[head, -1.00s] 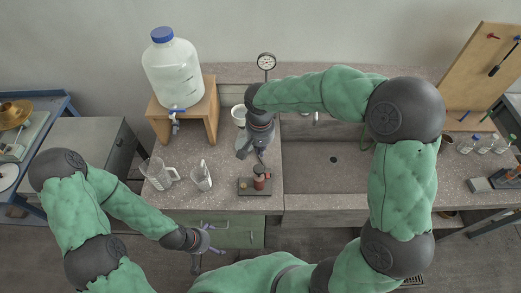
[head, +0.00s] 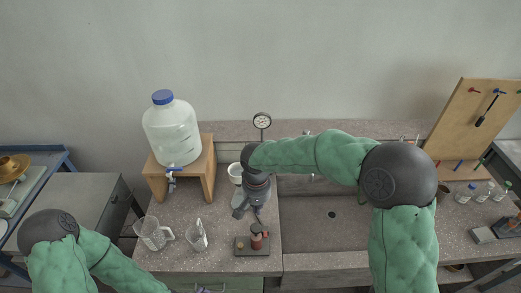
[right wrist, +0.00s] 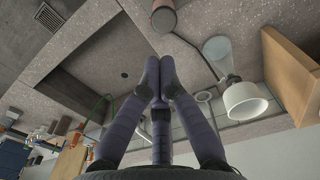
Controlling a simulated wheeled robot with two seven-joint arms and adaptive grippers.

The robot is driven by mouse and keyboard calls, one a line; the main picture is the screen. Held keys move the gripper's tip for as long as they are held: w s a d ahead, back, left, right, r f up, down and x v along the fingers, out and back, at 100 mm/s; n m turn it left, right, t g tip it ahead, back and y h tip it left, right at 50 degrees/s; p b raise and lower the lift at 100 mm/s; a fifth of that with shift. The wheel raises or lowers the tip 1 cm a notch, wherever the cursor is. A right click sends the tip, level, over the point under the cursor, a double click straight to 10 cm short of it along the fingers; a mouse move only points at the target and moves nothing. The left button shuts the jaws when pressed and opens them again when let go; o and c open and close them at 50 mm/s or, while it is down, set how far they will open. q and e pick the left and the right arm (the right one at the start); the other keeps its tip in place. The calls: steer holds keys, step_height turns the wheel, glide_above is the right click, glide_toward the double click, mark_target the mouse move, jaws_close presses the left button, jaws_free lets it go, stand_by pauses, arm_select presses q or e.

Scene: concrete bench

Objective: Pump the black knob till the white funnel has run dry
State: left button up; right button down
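The pump (head: 253,251) sits near the bench's front edge, a dark plate carrying a reddish cylinder with the black knob (head: 257,228) on top. The knob's round end also shows at the top of the right wrist view (right wrist: 164,18). My right gripper (head: 250,214) hangs just behind the knob, apart from it. In the right wrist view its fingertips (right wrist: 159,66) meet with nothing between them. The white funnel (head: 235,169) stands behind my right gripper, and right of the fingers in the wrist view (right wrist: 244,100). Its inside is not clear. My left gripper (head: 203,291) is almost wholly cut off below.
A clear jug (head: 152,234) and a clear beaker (head: 197,237) stand left of the pump. A large water bottle (head: 172,135) sits on a wooden stand (head: 208,165). A gauge (head: 262,122) rises behind. The sink (head: 325,221) is to the right.

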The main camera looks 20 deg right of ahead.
mark_target(258, 228)
step_height(258, 228, up, 4)
steer(key=shift+w+f+p, duration=0.1)
steer(key=shift+f+p, duration=0.1)
steer(key=shift+p, duration=0.55)
steer(key=shift+f, duration=0.15)
step_height(258, 228, down, 14)
steer(key=shift+d+r+b, duration=0.1)
steer(key=shift+b, duration=0.45)
step_height(258, 228, down, 4)
steer(key=b, duration=0.3)
steer(key=shift+b, duration=0.35)
